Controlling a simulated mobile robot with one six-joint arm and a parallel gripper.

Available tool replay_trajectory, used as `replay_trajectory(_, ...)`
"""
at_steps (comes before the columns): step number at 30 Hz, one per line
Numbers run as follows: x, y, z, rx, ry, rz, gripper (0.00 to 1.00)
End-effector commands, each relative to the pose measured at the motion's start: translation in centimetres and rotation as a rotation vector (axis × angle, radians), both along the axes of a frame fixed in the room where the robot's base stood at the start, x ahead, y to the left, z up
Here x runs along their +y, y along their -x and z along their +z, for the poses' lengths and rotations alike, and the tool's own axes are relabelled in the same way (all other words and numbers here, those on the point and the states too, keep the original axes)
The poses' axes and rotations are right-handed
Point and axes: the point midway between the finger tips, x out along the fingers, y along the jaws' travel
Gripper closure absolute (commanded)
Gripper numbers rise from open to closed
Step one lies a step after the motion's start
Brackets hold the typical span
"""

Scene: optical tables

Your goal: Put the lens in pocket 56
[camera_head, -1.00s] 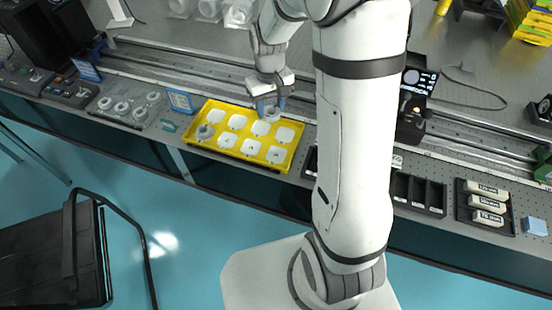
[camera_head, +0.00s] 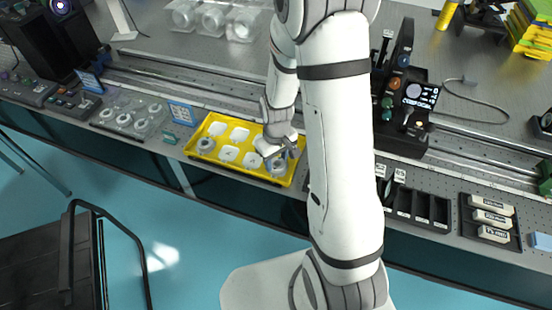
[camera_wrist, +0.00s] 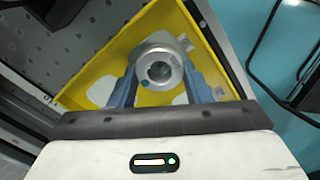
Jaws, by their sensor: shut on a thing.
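The lens is in a round grey mount with a clear centre (camera_wrist: 158,68). My gripper (camera_wrist: 160,80) is shut on it, with one blue-grey finger on each side. In the head view, my gripper (camera_head: 280,153) and the lens (camera_head: 277,168) are over the front right end of the yellow tray (camera_head: 215,161). I cannot tell whether the lens touches the tray floor. The tray has white pockets in two rows; no pocket number can be read. Another round mount (camera_head: 205,146) sits in the tray's left end. My arm hides the tray's back right part.
A grey tray with round mounts (camera_head: 125,116) and a blue-framed sign (camera_head: 182,113) stand left of the yellow tray. A black compartment box (camera_head: 420,203) and a holder with white labelled blocks (camera_head: 490,218) are to the right. Rails run behind.

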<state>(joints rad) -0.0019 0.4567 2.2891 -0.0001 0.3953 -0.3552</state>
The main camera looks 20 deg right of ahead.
Motion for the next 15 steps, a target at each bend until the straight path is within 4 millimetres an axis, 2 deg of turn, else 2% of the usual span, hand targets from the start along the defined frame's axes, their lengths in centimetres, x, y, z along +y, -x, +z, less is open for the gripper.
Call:
replay_trajectory(9, -0.04, -0.01, -0.46, 0.0, 0.0, -0.001, 0.79)
replay_trajectory(10, -0.04, -0.01, -0.28, 0.0, 0.0, -0.001, 0.54)
replay_trajectory(15, -0.05, -0.01, -0.24, 0.0, 0.0, -0.002, 0.4)
